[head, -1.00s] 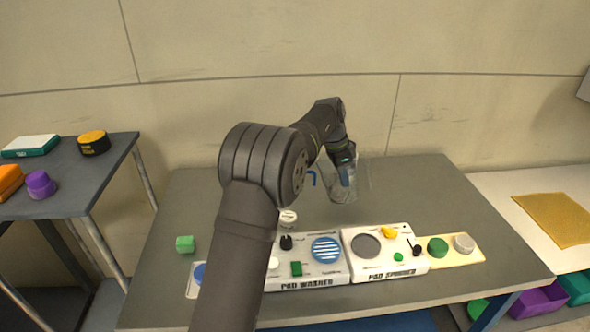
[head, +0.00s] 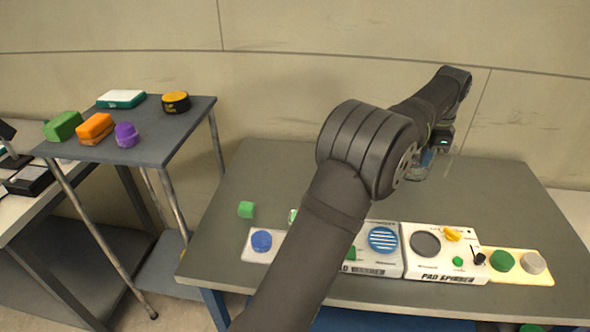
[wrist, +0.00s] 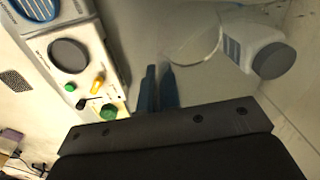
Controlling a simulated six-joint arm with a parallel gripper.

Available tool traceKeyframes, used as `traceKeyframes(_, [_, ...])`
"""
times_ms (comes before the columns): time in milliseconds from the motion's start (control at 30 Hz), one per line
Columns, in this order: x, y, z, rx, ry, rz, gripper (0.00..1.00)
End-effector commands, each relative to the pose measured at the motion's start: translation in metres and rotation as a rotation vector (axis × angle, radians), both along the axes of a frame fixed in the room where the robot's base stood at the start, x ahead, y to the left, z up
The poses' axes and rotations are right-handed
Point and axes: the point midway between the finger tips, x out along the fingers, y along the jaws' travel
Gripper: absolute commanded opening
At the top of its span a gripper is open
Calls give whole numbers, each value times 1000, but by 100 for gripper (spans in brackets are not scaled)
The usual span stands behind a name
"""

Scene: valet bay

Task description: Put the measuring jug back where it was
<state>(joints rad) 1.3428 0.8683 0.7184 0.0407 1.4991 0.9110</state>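The clear measuring jug (head: 424,166) hangs just below my gripper (head: 437,150), above the back right of the grey table. In the wrist view, my gripper's two blue-grey fingertips (wrist: 160,80) are close together with only a thin gap. The see-through jug (wrist: 192,45) shows faintly beside them, with its curved rim. My gripper appears shut on the jug. The part of it between the fingers is too faint to make out. My arm hides part of the jug in the head view.
The pad washer (head: 383,259) and pad spinner (head: 440,262) stand along the table front (head: 505,200). A white bottle with a grey cap (wrist: 255,48) stands beyond the jug in the wrist view. A side table (head: 170,135) holds several pads.

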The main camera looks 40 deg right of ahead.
Motion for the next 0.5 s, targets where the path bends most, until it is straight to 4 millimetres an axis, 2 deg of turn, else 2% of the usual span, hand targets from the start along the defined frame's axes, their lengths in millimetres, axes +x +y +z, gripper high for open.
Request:
traceKeyframes(33, [0,-1,15,-5,-1,0,0])
traceKeyframes(200, [0,0,45,-4,0,0,0])
traceKeyframes(500, [0,0,70,-1,1,0,0])
